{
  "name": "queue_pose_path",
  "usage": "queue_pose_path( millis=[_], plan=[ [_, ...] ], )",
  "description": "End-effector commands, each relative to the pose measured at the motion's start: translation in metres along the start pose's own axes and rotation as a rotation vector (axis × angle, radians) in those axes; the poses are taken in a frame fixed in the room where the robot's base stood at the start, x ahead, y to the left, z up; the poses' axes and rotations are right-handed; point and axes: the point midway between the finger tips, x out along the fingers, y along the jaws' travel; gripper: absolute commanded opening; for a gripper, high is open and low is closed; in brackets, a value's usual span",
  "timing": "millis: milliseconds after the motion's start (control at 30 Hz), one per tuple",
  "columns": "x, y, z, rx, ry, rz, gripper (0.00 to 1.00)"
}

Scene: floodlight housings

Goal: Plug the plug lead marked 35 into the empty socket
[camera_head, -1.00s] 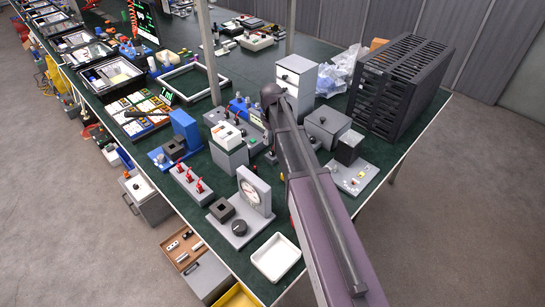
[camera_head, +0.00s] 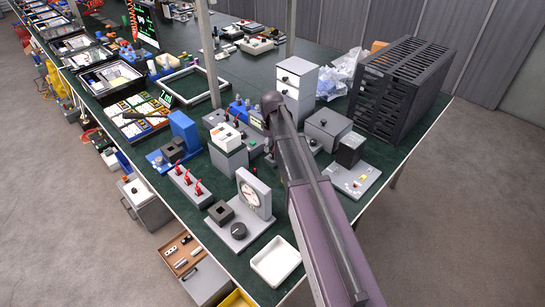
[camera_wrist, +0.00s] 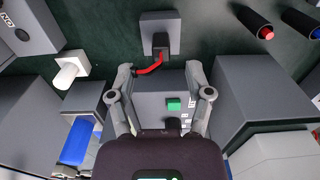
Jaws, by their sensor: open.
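In the wrist view a grey block (camera_wrist: 174,22) carries a dark plug or socket (camera_wrist: 160,43), with a short red lead (camera_wrist: 149,67) running from it. I cannot read a marking 35 on any lead, nor tell which socket is empty. My gripper (camera_wrist: 159,70) is open and empty, its fingertips just short of the block, one on each side of the red lead. A grey box with a green button (camera_wrist: 173,104) lies below, between the fingers. In the head view my arm hides the gripper.
Grey boxes stand close on the right (camera_wrist: 262,95) and at the upper left (camera_wrist: 28,30) of the wrist view. In the head view a black slatted crate (camera_head: 397,85) stands at the back right.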

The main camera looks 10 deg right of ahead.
Motion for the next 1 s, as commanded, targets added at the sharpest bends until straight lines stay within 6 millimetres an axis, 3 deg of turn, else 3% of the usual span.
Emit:
queue_pose_path(
  millis=[500, 1000],
  plan=[
    [0.04, -0.001, 0.003, 0.0, 0.0, 0.0, 0.66],
    [0.043, -0.001, 0.003, 0.0, 0.0, 0.0, 0.66]
  ],
)
